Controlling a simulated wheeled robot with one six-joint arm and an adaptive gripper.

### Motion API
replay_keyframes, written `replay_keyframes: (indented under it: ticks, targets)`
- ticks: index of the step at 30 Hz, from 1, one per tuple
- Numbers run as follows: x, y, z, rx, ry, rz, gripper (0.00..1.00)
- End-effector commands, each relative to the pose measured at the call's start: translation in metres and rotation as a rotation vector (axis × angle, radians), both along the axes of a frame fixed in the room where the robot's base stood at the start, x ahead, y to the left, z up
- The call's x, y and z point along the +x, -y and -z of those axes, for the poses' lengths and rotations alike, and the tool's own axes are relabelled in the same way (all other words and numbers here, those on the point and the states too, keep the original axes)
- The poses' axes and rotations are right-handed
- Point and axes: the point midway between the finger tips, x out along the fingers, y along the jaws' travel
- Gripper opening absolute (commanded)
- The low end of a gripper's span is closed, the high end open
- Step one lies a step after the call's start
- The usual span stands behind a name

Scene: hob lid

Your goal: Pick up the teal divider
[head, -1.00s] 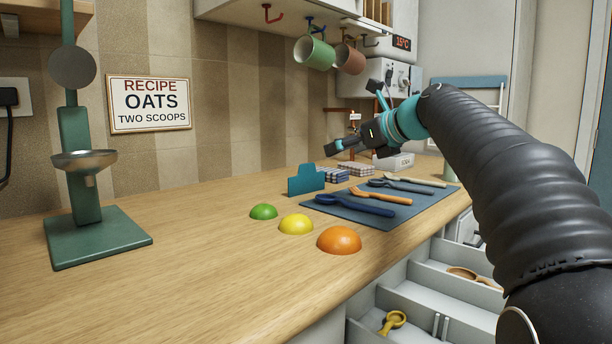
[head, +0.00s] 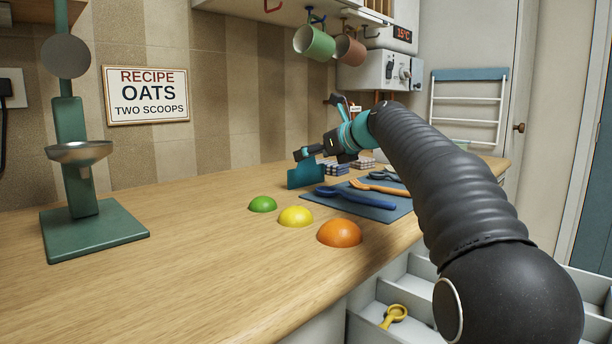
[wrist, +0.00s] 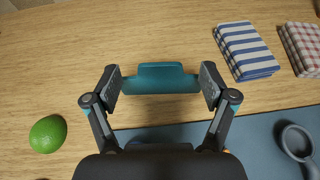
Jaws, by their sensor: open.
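The teal divider (head: 305,176) stands upright on the wooden counter, behind the blue mat, in the head view. In the wrist view the teal divider (wrist: 160,79) lies between the two fingers of my gripper (wrist: 160,86), seen from above with its raised tab in the middle. My gripper (head: 308,154) is at the divider's top in the head view. The fingers are open, one at each end of the divider. I cannot tell whether either finger touches it.
A blue mat (head: 390,207) with utensils lies in front of the divider. Green (head: 262,204), yellow (head: 296,216) and orange (head: 339,233) domes stand to the left and front. Folded cloths (wrist: 246,50) lie to the right. A green-based scale stand (head: 98,235) is far left. Open drawers are below.

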Motion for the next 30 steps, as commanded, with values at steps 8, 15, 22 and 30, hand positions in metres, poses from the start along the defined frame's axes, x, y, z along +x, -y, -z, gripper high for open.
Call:
replay_keyframes:
  ticks: [8,15,22,30]
  targets:
    - [0.021,-0.018,0.013,0.0,0.0,0.0,0.83]
    - [0.021,-0.018,0.013,0.0,0.0,0.001,0.68]
    - [0.021,-0.018,0.014,0.0,0.0,0.0,0.23]
    - [0.021,-0.018,0.013,0.0,0.0,0.0,0.23]
